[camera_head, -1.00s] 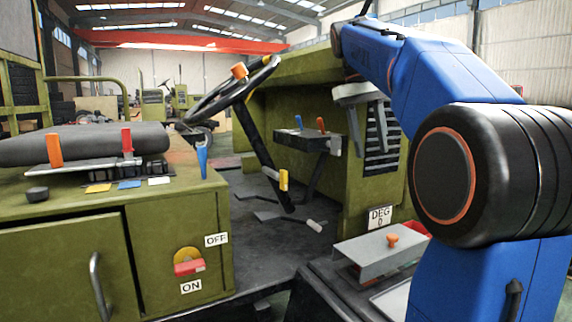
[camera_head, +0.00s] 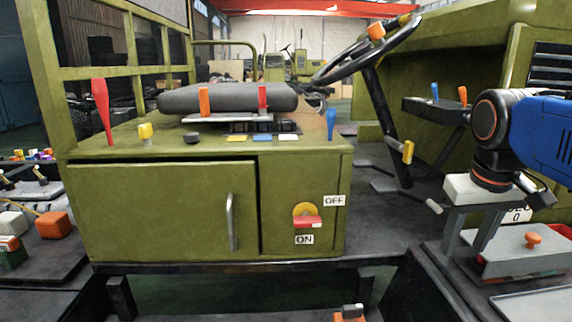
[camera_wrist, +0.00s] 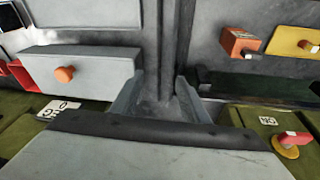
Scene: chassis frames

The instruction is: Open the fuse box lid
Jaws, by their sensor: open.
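A grey lid (camera_head: 515,264) with an orange knob (camera_head: 533,238) lies closed on a low box at the lower right in the head view; I take it as the fuse box lid. In the wrist view the lid (camera_wrist: 90,85) and its knob (camera_wrist: 64,74) are at the left. My gripper (camera_head: 467,240) points down with its two fingers apart and nothing between them. In the head view it overlaps the lid's left end. In the wrist view my gripper (camera_wrist: 158,98) is beside the lid, apart from the knob.
A green cabinet (camera_head: 160,210) with a vertical handle (camera_head: 232,222) and a red-yellow switch (camera_head: 307,217) stands at the left. A steering wheel (camera_head: 370,50) and levers are behind. The wrist view also shows an orange block (camera_wrist: 238,44) and a yellow block (camera_wrist: 295,41) at the right.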

